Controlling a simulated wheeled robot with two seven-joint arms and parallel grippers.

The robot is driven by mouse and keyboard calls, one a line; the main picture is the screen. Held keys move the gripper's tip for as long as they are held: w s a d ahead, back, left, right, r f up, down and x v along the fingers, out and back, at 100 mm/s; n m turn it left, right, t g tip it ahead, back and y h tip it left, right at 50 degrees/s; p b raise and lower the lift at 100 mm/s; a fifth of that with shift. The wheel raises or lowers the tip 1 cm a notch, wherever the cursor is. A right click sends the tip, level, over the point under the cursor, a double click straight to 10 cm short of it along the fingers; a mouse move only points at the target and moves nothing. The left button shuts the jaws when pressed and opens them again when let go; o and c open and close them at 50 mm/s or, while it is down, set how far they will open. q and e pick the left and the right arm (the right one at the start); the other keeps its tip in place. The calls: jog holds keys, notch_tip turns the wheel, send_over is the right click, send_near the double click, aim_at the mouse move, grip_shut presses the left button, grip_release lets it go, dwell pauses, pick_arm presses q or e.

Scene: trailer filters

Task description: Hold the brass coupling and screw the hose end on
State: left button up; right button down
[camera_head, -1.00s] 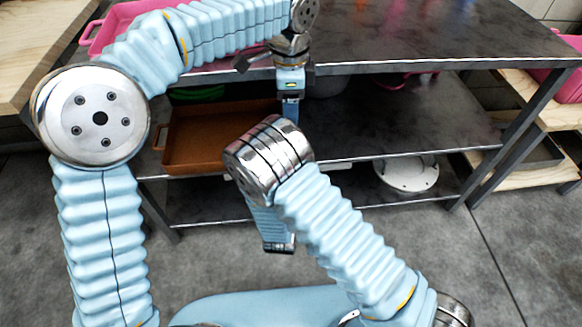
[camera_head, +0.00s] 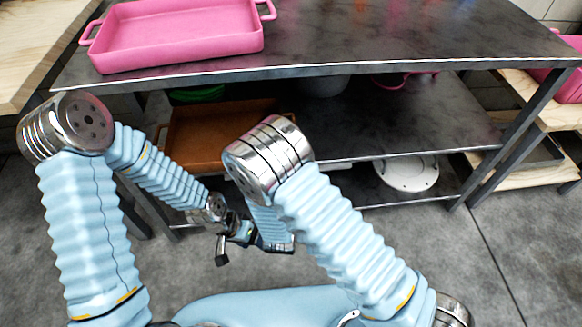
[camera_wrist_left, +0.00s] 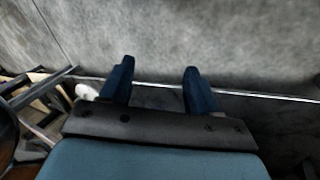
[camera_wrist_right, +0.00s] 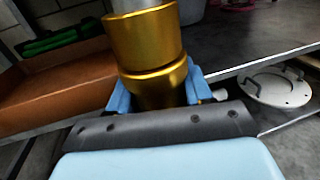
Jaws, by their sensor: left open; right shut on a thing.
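The brass coupling (camera_wrist_right: 148,42) is a shiny gold cylinder, large in the right wrist view, with a grey part (camera_wrist_right: 130,5) at its top that the frame cuts off. My right gripper (camera_wrist_right: 158,92) is shut around its lower part. In the head view the right gripper is mostly hidden behind my right arm, and the coupling cannot be made out. My left gripper (camera_head: 240,236) is low in front of the shelves, close beside my right forearm. In the left wrist view its fingers (camera_wrist_left: 158,72) are apart with nothing between them. I cannot make out a hose end.
A dark metal table (camera_head: 345,40) with lower shelves stands ahead. A pink tray (camera_head: 180,35) is on its top. A brown tray (camera_head: 215,135) and a white round lid (camera_head: 407,173) are on lower shelves. The grey floor (camera_head: 450,265) at right is clear.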

pick_arm(q)
jog(key=s+a+f+n+t, duration=0.1)
jog(key=s+a+f+n, duration=0.2)
jog(key=s+f+n, duration=0.1)
jog(key=shift+s+a+f+n+y, duration=0.15)
jog(key=shift+s+f+n+y, duration=0.2)
jog(key=shift+s+n, duration=0.45)
jog(key=shift+w, duration=0.2)
pick_arm(e)
jog(key=shift+r, duration=0.1)
jog(key=s+d+r+m+g+h, duration=0.1)
jog(key=d+h, duration=0.4)
jog(key=d, duration=1)
jog(key=s+r+m, duration=0.1)
jog(key=m, duration=0.1)
jog(key=shift+d+m+g, duration=0.3)
jog(key=shift+d+g, duration=0.1)
pick_arm(q)
jog(key=shift+c, duration=0.2)
